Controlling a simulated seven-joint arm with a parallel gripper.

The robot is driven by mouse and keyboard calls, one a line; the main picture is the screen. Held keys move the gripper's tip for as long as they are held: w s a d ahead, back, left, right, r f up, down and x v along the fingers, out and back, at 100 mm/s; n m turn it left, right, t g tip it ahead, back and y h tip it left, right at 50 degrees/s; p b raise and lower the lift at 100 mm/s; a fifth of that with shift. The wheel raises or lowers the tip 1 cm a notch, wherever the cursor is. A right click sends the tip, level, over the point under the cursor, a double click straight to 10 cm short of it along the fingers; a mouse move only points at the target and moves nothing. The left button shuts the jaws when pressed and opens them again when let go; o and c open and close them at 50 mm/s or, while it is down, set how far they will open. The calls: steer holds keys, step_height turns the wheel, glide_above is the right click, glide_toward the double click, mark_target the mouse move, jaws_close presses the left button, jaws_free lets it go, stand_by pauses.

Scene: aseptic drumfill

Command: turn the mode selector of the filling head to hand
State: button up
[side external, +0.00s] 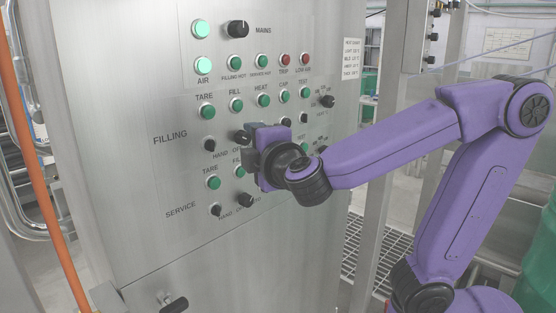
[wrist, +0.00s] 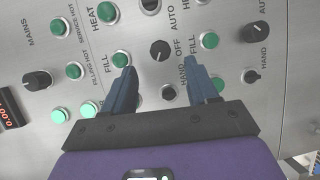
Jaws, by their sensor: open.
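The filling head's mode selector is a black rotary knob (wrist: 160,51) on the steel panel, with AUTO, OFF and HAND printed beside it. In the wrist view it lies between and just beyond the fingertips. My gripper (wrist: 159,64) is open, with one finger on either side of the knob and no visible contact. I cannot tell clearly which way the knob points. In the side view my gripper (side external: 250,138) is close to the panel at the FILLING row and partly hides the selector (side external: 242,136) and its labels.
Green buttons sit close around the knob, including a FILL button (wrist: 121,60) and another green button (wrist: 209,40). The SERVICE row has its own black selector (side external: 245,199) below. The MAINS knob (side external: 238,29) is higher up. An orange pipe (side external: 40,170) stands left of the cabinet.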

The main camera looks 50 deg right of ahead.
steer(key=v, duration=1.1)
steer(key=shift+s, duration=0.35)
steer(key=w+d+f+n+g+y, duration=0.1)
steer(key=d+f+g, duration=0.3)
steer(key=f, duration=0.3)
steer(key=d+f+g+y, duration=0.2)
steer(key=d+f+g, duration=0.15)
steer(key=f, duration=0.35)
steer(key=s+d+f+g+y, duration=0.2)
steer(key=s+f+g, duration=0.2)
steer(key=s, duration=0.4)
steer(key=s+d+f+m+g+y, duration=0.1)
steer(key=s+d+f+g+y, duration=0.1)
steer(key=s+f+g, duration=0.2)
steer(key=s, duration=0.3)
steer(key=shift+s+d+f+m, duration=0.25)
steer(key=shift+s+d+m, duration=0.05)
steer(key=shift+s+d, duration=0.1)
